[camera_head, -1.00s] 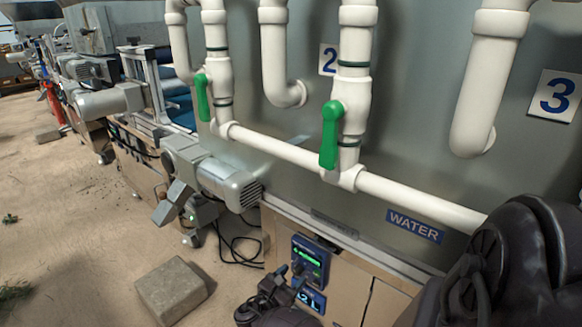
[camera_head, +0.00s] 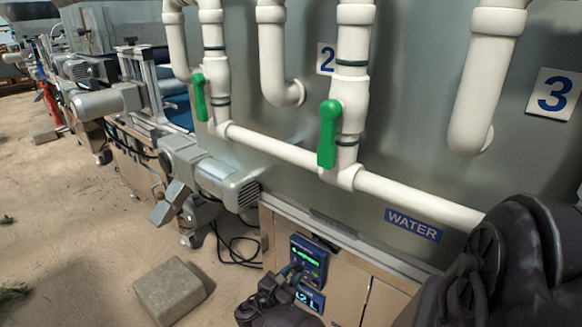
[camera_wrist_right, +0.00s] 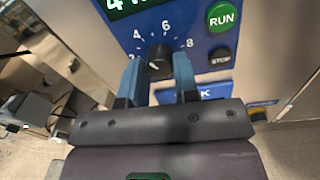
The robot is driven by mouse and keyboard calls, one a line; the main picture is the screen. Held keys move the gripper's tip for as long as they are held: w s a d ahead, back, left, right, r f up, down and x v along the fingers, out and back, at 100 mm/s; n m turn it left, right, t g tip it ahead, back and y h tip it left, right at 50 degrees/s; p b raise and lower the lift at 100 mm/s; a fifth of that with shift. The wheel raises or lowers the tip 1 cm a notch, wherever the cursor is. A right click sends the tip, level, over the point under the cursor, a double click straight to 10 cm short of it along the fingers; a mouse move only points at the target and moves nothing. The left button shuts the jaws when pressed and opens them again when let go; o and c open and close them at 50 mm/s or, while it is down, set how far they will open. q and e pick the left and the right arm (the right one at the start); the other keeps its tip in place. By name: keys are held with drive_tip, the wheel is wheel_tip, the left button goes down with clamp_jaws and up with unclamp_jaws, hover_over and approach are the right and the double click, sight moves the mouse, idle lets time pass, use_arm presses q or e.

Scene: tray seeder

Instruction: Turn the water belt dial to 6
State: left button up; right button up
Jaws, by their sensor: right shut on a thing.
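The water belt dial (camera_wrist_right: 160,56) is a black knob on a blue control box, with white numbers 4, 6 and 8 around it in the right wrist view. The 6 stands just above the knob. Which number its pointer marks is hard to tell. My right gripper (camera_wrist_right: 159,76) has its two blue-grey fingers on either side of the knob and is shut on it. In the head view the blue control box (camera_head: 321,253) is low in the middle, with my right gripper (camera_head: 291,273) in front of it, hiding the dial. My left gripper is not in view.
A green display (camera_wrist_right: 135,5) is above, partly cut off. White pipes with green valve handles (camera_head: 328,134) stand above the box. A concrete block (camera_head: 169,290) lies on the floor.

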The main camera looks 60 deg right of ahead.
drive_tip(key=m, duration=0.3)
drive_tip(key=shift+f, duration=0.1)
drive_tip(key=m+b, duration=0.1)
drive_tip(key=m, duration=0.2)
drive_tip(key=shift+f+m, duration=0.1)
drive_tip(key=shift+m, duration=1.1)
use_arm(q)
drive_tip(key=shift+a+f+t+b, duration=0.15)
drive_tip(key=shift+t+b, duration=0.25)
drive_tip(key=shift+b, duration=0.05)
use_arm(e)
drive_tip(key=shift+m+g, duration=0.3)
drive_tip(key=shift+m, duration=0.6)
drive_tip(key=o, duration=0.9)
